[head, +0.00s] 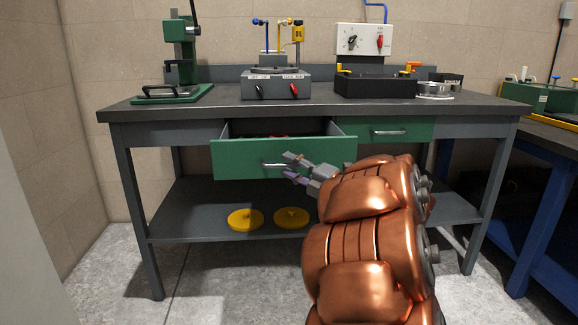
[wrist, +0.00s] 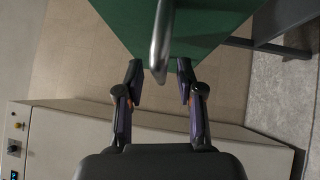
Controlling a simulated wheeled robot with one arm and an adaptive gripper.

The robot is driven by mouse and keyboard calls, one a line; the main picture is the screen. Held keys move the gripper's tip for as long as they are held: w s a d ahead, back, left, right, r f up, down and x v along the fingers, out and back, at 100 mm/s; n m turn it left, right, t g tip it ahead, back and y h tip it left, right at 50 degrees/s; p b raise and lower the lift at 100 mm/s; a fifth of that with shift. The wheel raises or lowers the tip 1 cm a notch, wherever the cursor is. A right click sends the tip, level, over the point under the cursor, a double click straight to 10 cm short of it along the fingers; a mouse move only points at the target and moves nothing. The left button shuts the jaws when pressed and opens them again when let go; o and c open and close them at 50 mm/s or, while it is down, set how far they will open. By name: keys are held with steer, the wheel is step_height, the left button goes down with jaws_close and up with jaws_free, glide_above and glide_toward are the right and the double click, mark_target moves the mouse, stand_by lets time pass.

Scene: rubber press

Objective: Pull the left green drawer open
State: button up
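The left green drawer (head: 235,160) under the workbench stands pulled out, and part of its dark inside shows with something red in it. Its metal bar handle (head: 272,166) is on the middle of the front. My gripper (head: 290,166) is at the right end of this handle in the head view. In the wrist view the fingers of my gripper (wrist: 160,78) are apart, with the handle (wrist: 161,45) between the fingertips and gaps on both sides. The green drawer front (wrist: 205,25) fills the top of that view.
The right green drawer (head: 418,129) is shut. Two yellow discs (head: 245,219) lie on the lower shelf (head: 190,215). A green press (head: 182,60) and several devices stand on the bench top (head: 225,97). A blue-framed bench (head: 545,195) is at the right.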

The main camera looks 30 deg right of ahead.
steer(key=v, duration=1.1)
steer(key=shift+r, duration=0.1)
stand_by(0.4)
